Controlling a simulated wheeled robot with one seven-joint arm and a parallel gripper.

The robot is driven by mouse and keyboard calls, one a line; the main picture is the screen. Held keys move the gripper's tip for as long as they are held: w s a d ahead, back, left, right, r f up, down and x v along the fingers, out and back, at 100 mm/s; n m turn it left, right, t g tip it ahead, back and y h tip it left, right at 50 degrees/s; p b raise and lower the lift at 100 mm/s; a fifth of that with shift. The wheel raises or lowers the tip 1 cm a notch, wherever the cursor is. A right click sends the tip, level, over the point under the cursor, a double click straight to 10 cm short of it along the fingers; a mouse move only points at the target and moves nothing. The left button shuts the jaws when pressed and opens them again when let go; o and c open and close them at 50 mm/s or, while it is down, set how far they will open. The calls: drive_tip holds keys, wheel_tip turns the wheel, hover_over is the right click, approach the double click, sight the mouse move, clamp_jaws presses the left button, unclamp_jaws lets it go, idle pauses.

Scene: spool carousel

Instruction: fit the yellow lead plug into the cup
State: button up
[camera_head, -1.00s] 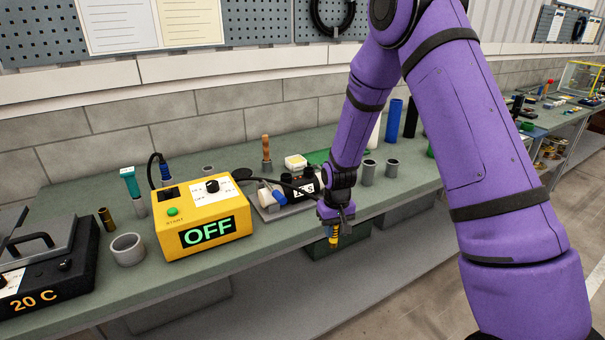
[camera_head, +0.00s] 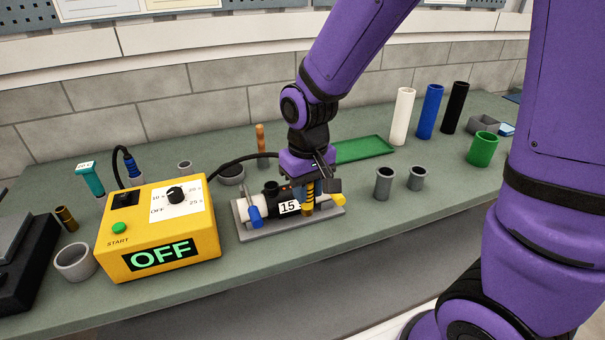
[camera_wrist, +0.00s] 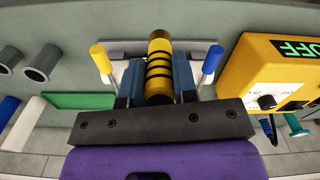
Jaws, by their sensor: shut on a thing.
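The yellow lead plug (camera_head: 309,190), ringed with black bands, is held upright, tip down, in my gripper (camera_head: 310,182). In the wrist view the gripper fingers (camera_wrist: 158,82) close on both sides of the plug (camera_wrist: 160,55). In the head view the plug is in front of the "15" fixture (camera_head: 245,232), over its right part. I cannot tell whether its tip touches the fixture. Several grey cups stand on the bench, including two right of the gripper (camera_head: 384,183) and (camera_head: 416,178); I cannot tell which is the task's cup.
The yellow timer box (camera_head: 158,228) reads OFF, left of the fixture. The fixture has a blue handle (camera_head: 254,216) and a yellow one (camera_head: 338,199). A green tray (camera_head: 365,149) and white, blue and black tubes stand behind. The front right bench is clear.

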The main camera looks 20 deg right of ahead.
drive_tip(key=w+d, duration=0.1)
drive_tip(key=w, duration=0.4)
drive_tip(key=w+d+f, duration=0.1)
drive_tip(key=w+d, duration=0.1)
drive_tip(key=w, duration=0.3)
drive_tip(key=w+d, duration=0.2)
drive_tip(key=w, duration=0.3)
drive_tip(key=shift+w+f, duration=0.15)
drive_tip(key=shift+f, duration=0.25)
drive_tip(key=shift+a+f, duration=0.1)
drive_tip(key=shift+f, duration=1.4)
drive_tip(key=shift+f, duration=0.15)
drive_tip(key=o, duration=0.9)
drive_tip(key=shift+o, duration=0.2)
wheel_tip(320, 180, up, 12)
drive_tip(key=shift+r, duration=0.25)
